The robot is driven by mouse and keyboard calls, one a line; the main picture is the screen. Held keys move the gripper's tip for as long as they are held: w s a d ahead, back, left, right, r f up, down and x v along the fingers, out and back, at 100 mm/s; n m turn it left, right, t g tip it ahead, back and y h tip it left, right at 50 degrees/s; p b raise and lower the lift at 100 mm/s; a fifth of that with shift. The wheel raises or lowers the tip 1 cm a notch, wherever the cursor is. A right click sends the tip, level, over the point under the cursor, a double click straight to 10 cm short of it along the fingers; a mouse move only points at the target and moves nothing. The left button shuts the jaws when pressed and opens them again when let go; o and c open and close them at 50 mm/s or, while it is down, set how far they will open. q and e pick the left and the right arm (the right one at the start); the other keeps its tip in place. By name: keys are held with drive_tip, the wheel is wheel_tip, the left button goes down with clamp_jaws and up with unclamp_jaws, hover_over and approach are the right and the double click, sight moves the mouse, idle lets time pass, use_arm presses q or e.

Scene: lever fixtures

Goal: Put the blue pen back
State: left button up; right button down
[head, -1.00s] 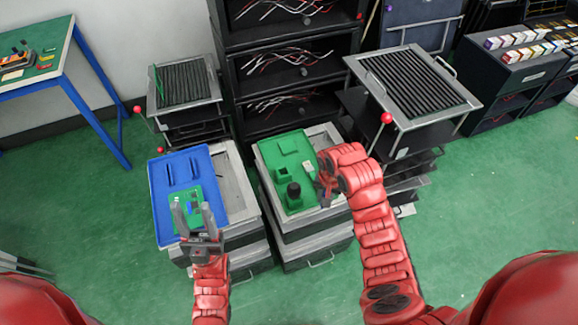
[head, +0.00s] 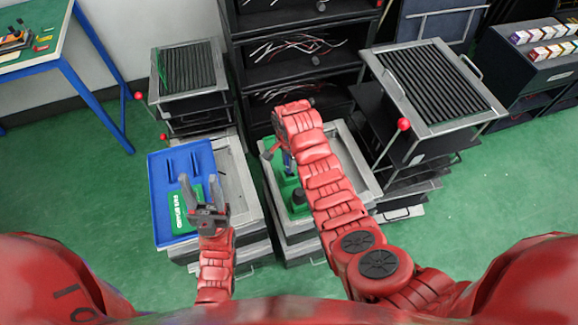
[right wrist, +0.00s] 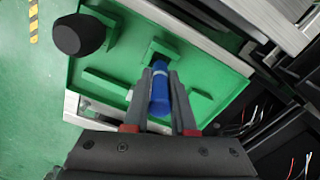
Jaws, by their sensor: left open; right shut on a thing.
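The blue pen (right wrist: 160,92) is clasped between the fingers of my right gripper (right wrist: 162,100). Its far end points at a green square holder (right wrist: 153,48) with a dark opening; I cannot tell whether the end is inside it. In the head view my right gripper (head: 283,160) is over the green tray (head: 277,185), largely covered by my arm. My left gripper (head: 200,190) is open and empty above the blue tray (head: 168,215).
A black knob (right wrist: 80,35) stands on the green tray beside the holder. A green board (head: 182,212) lies in the blue tray. Black ribbed-top stands (head: 187,75) (head: 430,85) with red-ball levers (head: 404,124) stand behind, left and right.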

wheel_tip(320, 180, down, 2)
drive_tip(key=shift+f+p, duration=0.25)
drive_tip(key=shift+p, duration=0.05)
drive_tip(key=shift+f, duration=0.4)
drive_tip(key=shift+f, duration=0.1)
drive_tip(key=c, duration=0.7)
unclamp_jaws()
drive_tip(key=shift+c, duration=0.2)
